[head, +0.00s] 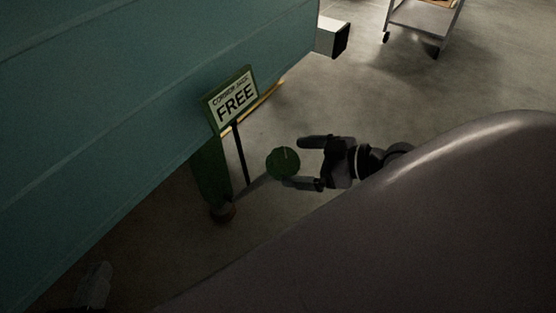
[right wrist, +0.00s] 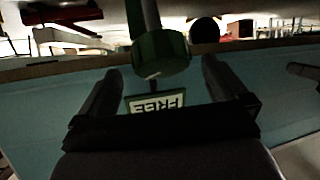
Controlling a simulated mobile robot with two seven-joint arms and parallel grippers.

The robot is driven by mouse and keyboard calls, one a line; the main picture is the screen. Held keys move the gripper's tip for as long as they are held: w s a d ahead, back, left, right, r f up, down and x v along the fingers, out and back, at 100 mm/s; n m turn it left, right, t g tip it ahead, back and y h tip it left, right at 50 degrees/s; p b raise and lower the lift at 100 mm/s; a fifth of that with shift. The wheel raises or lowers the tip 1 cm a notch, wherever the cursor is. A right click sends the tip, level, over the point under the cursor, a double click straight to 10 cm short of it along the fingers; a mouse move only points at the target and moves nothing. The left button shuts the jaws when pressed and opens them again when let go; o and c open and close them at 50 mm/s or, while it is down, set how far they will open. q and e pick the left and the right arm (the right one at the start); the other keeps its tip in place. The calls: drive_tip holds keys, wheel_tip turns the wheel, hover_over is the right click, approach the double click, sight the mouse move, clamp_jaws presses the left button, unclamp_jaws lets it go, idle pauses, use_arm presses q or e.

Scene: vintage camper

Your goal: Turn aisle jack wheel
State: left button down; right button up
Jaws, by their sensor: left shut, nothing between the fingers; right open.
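The jack wheel is a dark green disc (head: 281,163) low in the aisle. In the right wrist view the wheel (right wrist: 160,54) shows as a green drum on a grey shaft. My right gripper (head: 297,162) is open, coming from the right, with one finger on each side of the wheel's near edge. In the right wrist view its fingers (right wrist: 160,78) stand apart from the wheel with gaps on both sides. A dim grey shape at the lower left appears to be my left gripper (head: 95,284), shut and empty, far from the wheel.
A green-framed sign reading FREE (head: 232,97) stands on a thin post left of the wheel. A green jack leg (head: 211,177) stands beneath the teal camper body (head: 110,95). A wheeled cart (head: 424,20) stands at the upper right. Concrete floor (head: 350,95) is clear between.

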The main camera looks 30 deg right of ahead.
sight(288, 163)
use_arm(q)
drive_tip(key=shift+a+b, duration=0.15)
drive_tip(key=shift+b, duration=0.2)
use_arm(e)
drive_tip(key=shift+x, duration=2.95)
